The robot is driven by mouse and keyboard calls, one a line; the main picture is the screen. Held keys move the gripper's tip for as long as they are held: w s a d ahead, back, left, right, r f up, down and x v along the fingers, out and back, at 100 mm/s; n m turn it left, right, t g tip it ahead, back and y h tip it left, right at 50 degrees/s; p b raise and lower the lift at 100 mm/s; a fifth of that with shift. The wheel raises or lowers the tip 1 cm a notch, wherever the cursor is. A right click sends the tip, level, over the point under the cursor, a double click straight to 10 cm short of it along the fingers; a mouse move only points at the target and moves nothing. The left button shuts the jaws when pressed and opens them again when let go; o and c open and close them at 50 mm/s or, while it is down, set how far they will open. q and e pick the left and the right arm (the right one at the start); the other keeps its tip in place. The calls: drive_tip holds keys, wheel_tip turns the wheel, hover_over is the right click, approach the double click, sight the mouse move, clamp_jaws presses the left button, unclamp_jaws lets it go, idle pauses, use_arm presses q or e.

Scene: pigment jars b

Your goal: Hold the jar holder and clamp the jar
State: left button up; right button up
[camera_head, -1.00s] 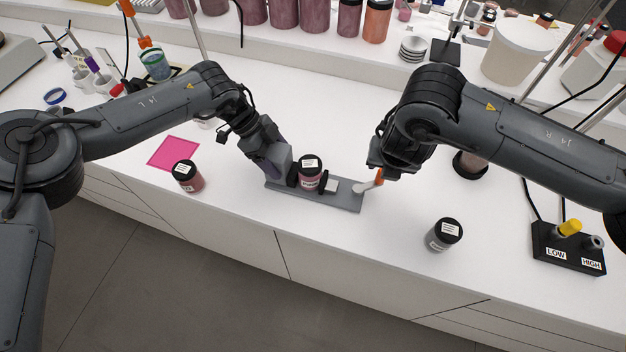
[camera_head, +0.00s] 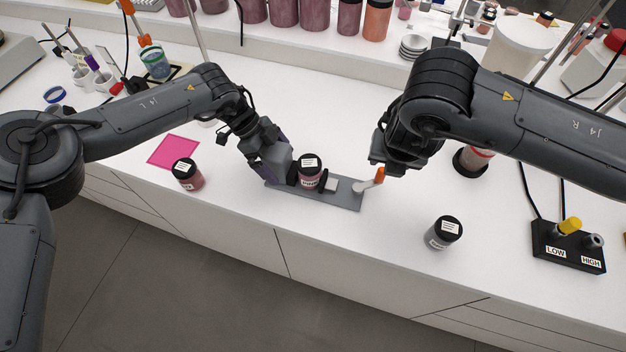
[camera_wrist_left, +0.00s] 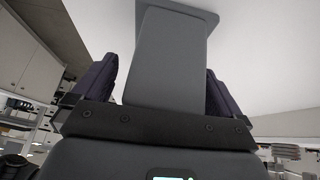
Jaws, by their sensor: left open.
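The jar holder (camera_head: 345,195) is a long grey plate on the white bench with a raised grey block at its left end. A jar with a black lid and pink contents (camera_head: 309,175) stands upright in it between black jaws. An orange-tipped clamp handle (camera_head: 379,175) stands at its right end. My left gripper (camera_head: 274,163) is at the left end, open. In the left wrist view a grey block (camera_wrist_left: 170,60) lies between its purple fingers, with a gap visible at the left finger. My right gripper (camera_head: 388,168) is beside the orange handle; its fingers are mostly hidden.
A dark-red jar (camera_head: 187,174) stands left of the holder near a pink square (camera_head: 173,151). Another black-lidded jar (camera_head: 443,233) stands front right. A black LOW/HIGH box (camera_head: 568,248) is at the far right. The bench front between the two jars is clear.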

use_arm(q)
drive_tip(key=shift+w+r, duration=0.1)
drive_tip(key=shift+r, duration=0.15)
drive_tip(key=v, duration=1.1)
drive_tip(key=shift+a+r, duration=0.25)
